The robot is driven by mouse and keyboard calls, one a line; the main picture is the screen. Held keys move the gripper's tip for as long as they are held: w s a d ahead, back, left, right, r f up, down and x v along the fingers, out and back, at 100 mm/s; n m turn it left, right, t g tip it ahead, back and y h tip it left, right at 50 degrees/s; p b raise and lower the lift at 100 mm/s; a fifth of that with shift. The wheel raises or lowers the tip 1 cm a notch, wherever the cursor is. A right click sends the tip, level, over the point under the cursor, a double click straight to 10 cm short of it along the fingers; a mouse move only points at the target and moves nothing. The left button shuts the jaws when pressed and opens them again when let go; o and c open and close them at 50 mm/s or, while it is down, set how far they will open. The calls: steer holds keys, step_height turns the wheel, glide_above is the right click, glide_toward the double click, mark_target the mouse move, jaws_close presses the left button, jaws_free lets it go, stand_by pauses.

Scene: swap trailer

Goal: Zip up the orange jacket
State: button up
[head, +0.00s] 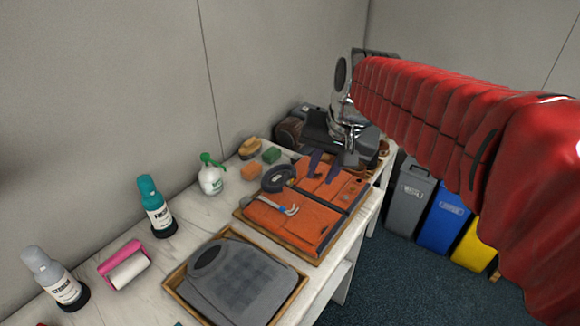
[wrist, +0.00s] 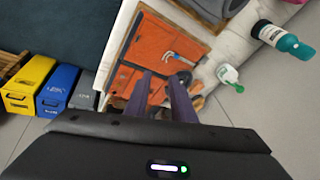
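The orange jacket (head: 292,228) lies flat on a wooden tray on the white counter. It also shows in the wrist view (wrist: 148,48). A dark strip (head: 345,211) runs across it, perhaps the zip line; no zip pull can be made out. A small tool with a blue handle and a pale curved head (head: 290,210) lies on the jacket. My gripper (head: 322,166) is over the far part of the jacket. In the wrist view my two dark purple fingers (wrist: 160,77) stand apart with nothing seen between them. Whether they touch the cloth cannot be told.
A dark ring-like thing (head: 279,178) lies at the jacket's left edge. A tray with a grey garment (head: 234,285) is nearer. Bottles, sponges (head: 251,172) and a pink roller (head: 124,265) line the wall side. Grey, blue (head: 444,221) and yellow bins stand on the floor right.

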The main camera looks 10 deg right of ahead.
steer(key=s+f+n, duration=0.2)
steer(key=s, duration=0.6)
steer(key=s+d+f+n+t+h, duration=0.1)
steer(key=s+f+n, duration=0.1)
steer(key=s, duration=0.6)
steer(key=shift+s+d+f+t, duration=0.2)
steer(key=shift+f+t, duration=0.1)
steer(key=shift+f, duration=0.15)
steer(key=shift+a, duration=0.15)
